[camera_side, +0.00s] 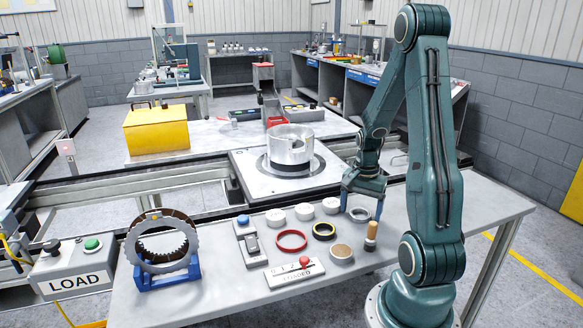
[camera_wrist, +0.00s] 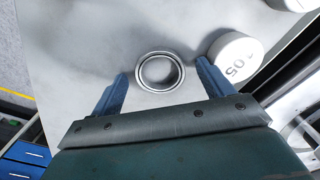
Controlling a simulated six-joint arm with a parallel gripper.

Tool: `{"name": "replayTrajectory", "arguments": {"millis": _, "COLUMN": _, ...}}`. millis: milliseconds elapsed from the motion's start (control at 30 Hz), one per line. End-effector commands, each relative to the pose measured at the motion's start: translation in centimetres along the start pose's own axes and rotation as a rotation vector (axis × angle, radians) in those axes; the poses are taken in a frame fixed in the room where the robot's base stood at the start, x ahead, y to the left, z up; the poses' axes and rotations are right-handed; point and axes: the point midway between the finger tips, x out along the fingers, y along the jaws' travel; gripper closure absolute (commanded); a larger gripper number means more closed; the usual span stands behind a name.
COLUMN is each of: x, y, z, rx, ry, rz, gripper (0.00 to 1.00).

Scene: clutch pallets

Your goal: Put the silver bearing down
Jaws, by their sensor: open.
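The silver bearing is a metal ring (camera_side: 360,214) lying flat on the grey table, at the right end of the group of small parts. In the wrist view the silver bearing (camera_wrist: 160,70) shows between and slightly beyond the two blue fingertips, with a gap on both sides. My gripper (camera_side: 363,202) is open above the bearing, fingers pointing down. In the wrist view my gripper (camera_wrist: 160,78) holds nothing. Whether the fingertips touch the table cannot be told.
A white disc marked 05 (camera_wrist: 234,56) lies close beside the right finger. A wooden-handled tool (camera_side: 371,236) stands near the bearing. Red ring (camera_side: 291,240), black-yellow ring (camera_side: 324,231) and brown-topped disc (camera_side: 341,252) lie in front. A clutch housing (camera_side: 290,147) sits on a pallet (camera_side: 322,178) behind.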

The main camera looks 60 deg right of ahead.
Motion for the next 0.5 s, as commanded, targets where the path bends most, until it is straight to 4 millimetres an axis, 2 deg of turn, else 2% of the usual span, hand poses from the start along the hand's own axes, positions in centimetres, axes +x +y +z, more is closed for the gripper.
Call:
{"name": "replayTrajectory", "arguments": {"millis": 300, "x": -0.03, "y": 0.00, "z": 0.01, "rx": 0.000, "ry": 0.000, "rz": 0.000, "gripper": 0.20}}
{"name": "replayTrajectory", "arguments": {"millis": 500, "x": -0.03, "y": 0.00, "z": 0.00, "rx": 0.000, "ry": 0.000, "rz": 0.000, "gripper": 0.60}}
